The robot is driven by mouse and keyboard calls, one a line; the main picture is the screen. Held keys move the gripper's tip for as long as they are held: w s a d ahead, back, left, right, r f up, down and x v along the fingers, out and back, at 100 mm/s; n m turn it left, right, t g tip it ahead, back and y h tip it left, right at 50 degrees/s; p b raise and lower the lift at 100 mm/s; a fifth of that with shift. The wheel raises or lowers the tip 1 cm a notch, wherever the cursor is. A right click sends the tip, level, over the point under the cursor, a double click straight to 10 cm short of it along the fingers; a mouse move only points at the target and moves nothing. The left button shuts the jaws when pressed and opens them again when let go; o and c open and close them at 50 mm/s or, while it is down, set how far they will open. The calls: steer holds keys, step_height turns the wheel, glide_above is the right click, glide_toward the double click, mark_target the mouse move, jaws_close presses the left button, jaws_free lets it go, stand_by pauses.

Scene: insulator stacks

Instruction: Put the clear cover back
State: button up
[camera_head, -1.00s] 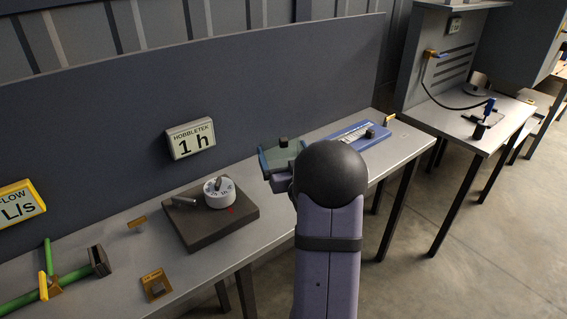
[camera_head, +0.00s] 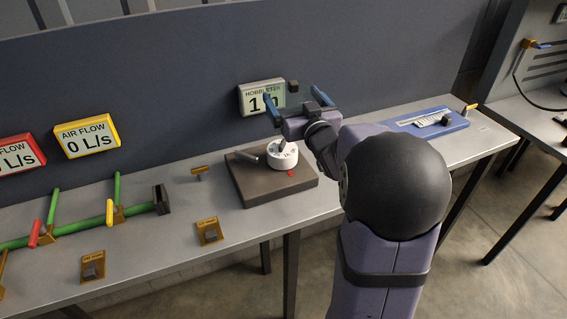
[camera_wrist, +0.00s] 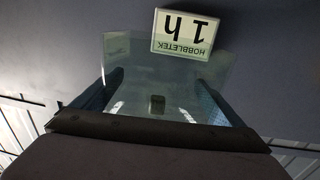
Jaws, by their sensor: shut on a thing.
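The clear cover (camera_head: 294,103) is a see-through, faintly tinted box with a dark knob (camera_head: 293,85). My gripper (camera_head: 295,98) is shut on it and holds it in the air, in front of the back panel and partly over the HOBBLETEK 1 h sign. In the wrist view the cover (camera_wrist: 170,75) lies between my two blue fingers, with the sign (camera_wrist: 186,35) showing beyond it. Below and slightly left of it, a dark brown base (camera_head: 247,188) stands on the bench. It bears a white dial (camera_head: 283,157), a metal bar and a red mark.
The back panel (camera_head: 200,60) rises close behind the cover. Left of the base are brass-coloured fittings (camera_head: 209,231) and green pipes (camera_head: 140,209) with coloured handles. A blue device (camera_head: 440,121) lies on the bench to the right. The bench between it and my arm looks clear.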

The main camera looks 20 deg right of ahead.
mark_target(282, 142)
steer(key=shift+a+r+n+y, duration=0.15)
steer(key=shift+a+y, duration=0.1)
steer(key=shift+a, duration=0.35)
steer(key=shift+a+r+n+y, duration=0.15)
steer(key=shift+a+y, duration=0.1)
steer(key=shift+a, duration=0.35)
steer(key=shift+y, duration=0.3)
steer(key=shift+s+a+f, duration=0.1)
steer(key=shift+a+f, duration=0.1)
steer(key=shift+f, duration=3.1)
steer(key=shift+s+a+f, duration=0.1)
steer(key=shift+a+f, duration=0.05)
steer(key=shift+f, duration=3.1)
steer(key=shift+f, duration=0.15)
steer(key=shift+f+b, duration=0.1)
steer(key=shift+b, duration=0.2)
steer(key=o, duration=0.8)
steer(key=shift+c, duration=0.2)
steer(key=shift+o, duration=0.4)
